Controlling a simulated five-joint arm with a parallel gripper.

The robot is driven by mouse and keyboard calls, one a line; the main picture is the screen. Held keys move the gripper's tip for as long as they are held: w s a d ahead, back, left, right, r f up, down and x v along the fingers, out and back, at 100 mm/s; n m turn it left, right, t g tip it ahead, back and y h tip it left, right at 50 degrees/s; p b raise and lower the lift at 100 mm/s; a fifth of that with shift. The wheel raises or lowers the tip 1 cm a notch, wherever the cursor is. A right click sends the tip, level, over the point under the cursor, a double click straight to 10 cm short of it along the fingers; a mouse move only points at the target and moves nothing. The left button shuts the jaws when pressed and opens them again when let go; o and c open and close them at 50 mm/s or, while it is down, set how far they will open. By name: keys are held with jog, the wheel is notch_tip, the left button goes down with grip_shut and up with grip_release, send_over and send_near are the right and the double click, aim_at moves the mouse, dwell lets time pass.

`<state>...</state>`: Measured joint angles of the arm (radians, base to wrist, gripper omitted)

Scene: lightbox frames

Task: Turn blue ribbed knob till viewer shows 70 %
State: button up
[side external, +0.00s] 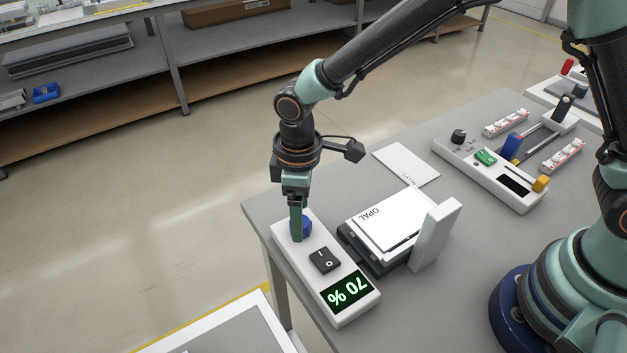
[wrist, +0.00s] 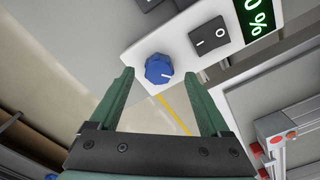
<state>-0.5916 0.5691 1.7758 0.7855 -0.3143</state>
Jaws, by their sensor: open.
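The blue ribbed knob (wrist: 158,69) sits on the end of a white control box (side external: 288,228), with a white pointer mark on its face. In the side view the knob (side external: 307,227) is partly hidden behind a green finger. The box's display (side external: 347,291) glows green and reads 70 %, upside down in the side view. In the wrist view the display (wrist: 257,15) is cut off and only part shows. My gripper (wrist: 171,85) is open, with one finger on each side of the knob and a gap to it. In the side view my gripper (side external: 299,235) points down at the knob.
A black I/O rocker switch (side external: 324,260) sits between knob and display. A viewer with a white sheet marked OPAL (side external: 388,218) and an upright white block (side external: 436,234) stand close beside the box. Another control box (side external: 490,172) is farther back. The table edge is near the knob.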

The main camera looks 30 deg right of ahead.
notch_tip(320, 180, up, 10)
dwell(0.4)
jog(key=shift+d+r, duration=0.1)
jog(key=s+d+r+m+t, duration=0.1)
jog(key=s+d+r+m, duration=0.1)
jog(key=d, duration=0.6)
jog(key=s+d+r+m+t, duration=0.2)
jog(key=d+m, duration=0.3)
jog(key=d, duration=0.3)
jog(key=s+d+r+m+t, duration=0.2)
jog(key=s+d+r+m, duration=0.1)
jog(key=d, duration=0.5)
jog(key=shift+v, duration=0.85)
